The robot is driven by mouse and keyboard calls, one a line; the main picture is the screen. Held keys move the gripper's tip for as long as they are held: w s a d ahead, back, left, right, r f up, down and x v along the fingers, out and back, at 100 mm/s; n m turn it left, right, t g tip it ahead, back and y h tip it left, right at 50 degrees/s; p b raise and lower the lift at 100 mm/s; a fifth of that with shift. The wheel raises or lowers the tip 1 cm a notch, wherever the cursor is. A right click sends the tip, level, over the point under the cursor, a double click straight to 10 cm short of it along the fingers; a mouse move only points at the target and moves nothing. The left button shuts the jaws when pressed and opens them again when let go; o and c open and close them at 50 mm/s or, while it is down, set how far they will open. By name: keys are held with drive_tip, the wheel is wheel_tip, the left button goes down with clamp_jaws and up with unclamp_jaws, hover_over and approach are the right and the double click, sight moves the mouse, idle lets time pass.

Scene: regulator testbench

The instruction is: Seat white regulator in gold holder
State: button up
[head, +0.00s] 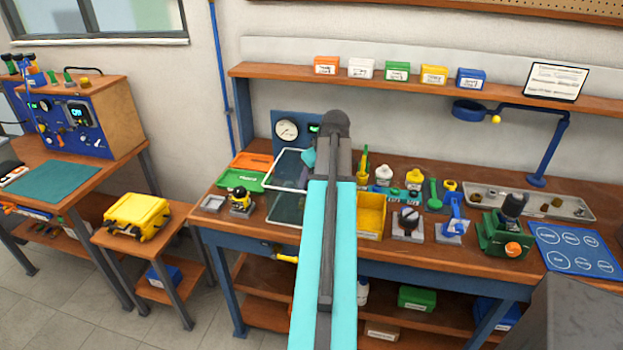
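A small white round-topped piece (384,174), which looks like the white regulator, stands upright on the workbench right of my arm. A similar yellow-topped piece (414,178) stands to its right. A small gold-yellow piece (450,186) sits farther right; I cannot tell whether it is the gold holder. A black-and-yellow device (240,200) stands on the bench's left part. My arm reaches over the bench and covers its middle. My gripper's fingers do not show behind the arm, so I cannot see whether they hold anything.
A gauge panel (288,131) and a white-framed clear cover (290,168) stand left of my arm. Right of it are a yellow bin (371,222), a black-knobbed fixture (408,222), a green vise (500,238), a metal tray (480,199) and a blue mat (578,250).

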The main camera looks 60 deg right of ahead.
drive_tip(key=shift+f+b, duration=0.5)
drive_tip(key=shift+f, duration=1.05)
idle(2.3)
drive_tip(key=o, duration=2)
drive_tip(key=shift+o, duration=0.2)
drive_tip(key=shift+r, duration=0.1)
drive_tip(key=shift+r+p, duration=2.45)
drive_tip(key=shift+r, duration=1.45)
